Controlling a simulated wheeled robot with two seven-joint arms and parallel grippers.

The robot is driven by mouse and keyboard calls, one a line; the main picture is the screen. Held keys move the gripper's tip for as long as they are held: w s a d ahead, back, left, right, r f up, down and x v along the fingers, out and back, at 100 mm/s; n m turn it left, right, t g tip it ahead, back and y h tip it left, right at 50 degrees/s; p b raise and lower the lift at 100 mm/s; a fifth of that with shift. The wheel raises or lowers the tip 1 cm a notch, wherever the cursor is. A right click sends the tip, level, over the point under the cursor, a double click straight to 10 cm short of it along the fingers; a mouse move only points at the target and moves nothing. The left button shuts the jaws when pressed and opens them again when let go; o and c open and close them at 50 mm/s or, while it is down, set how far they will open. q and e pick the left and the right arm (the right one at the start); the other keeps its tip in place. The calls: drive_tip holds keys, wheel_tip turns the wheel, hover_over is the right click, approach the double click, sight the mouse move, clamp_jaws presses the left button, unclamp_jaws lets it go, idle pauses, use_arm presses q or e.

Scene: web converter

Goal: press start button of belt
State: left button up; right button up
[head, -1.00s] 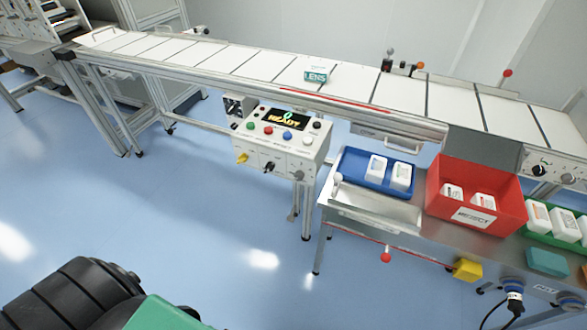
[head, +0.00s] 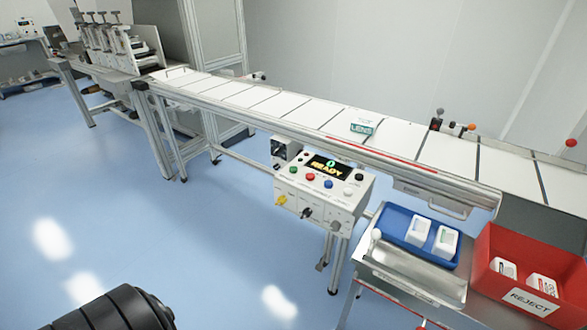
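The conveyor belt (head: 257,97) runs from the upper left to the right, with white segments and a teal-and-white box marked LENS (head: 362,128) on it. The control box (head: 318,200) stands in front of the belt. Its screen (head: 327,167) reads READY. On its top panel are a green button (head: 293,169), a red button (head: 310,176), a blue button (head: 328,181) and a black one (head: 360,177). Yellow and black knobs sit on its front face. Button labels are too small to read. Neither gripper is in view; only a black part of my arm shows at the bottom left.
A blue tray (head: 391,218) with white containers and a red REJECT bin (head: 499,248) stand on a metal table to the right of the control box. A machine (head: 115,50) stands at the far left. The blue floor left of the control box is clear.

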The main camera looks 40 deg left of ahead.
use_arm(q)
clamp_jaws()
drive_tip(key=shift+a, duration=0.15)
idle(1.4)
